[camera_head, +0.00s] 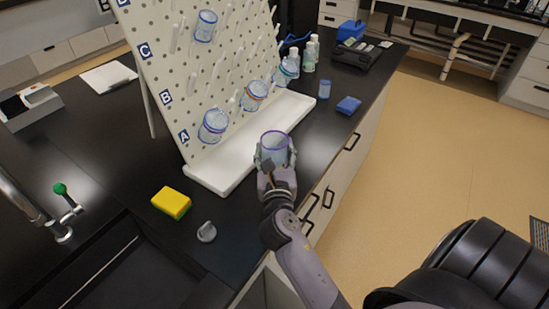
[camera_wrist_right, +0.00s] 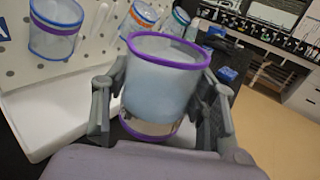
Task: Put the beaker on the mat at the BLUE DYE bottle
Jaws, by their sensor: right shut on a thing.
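A clear beaker with purple bands (camera_head: 274,147) is between the fingers of my right gripper (camera_head: 275,165). It also shows in the right wrist view (camera_wrist_right: 165,85), upright, with its rim above the fingers (camera_wrist_right: 160,110). My right gripper is shut on its sides and holds it in front of the pegboard's white tray, near the counter's edge. I cannot make out a mat or a bottle labelled BLUE DYE in these views. My left gripper is not in view.
A pegboard (camera_head: 180,70) with several beakers, one at the label A (camera_head: 213,126), stands over a white tray (camera_head: 225,178). A sink is lower left.

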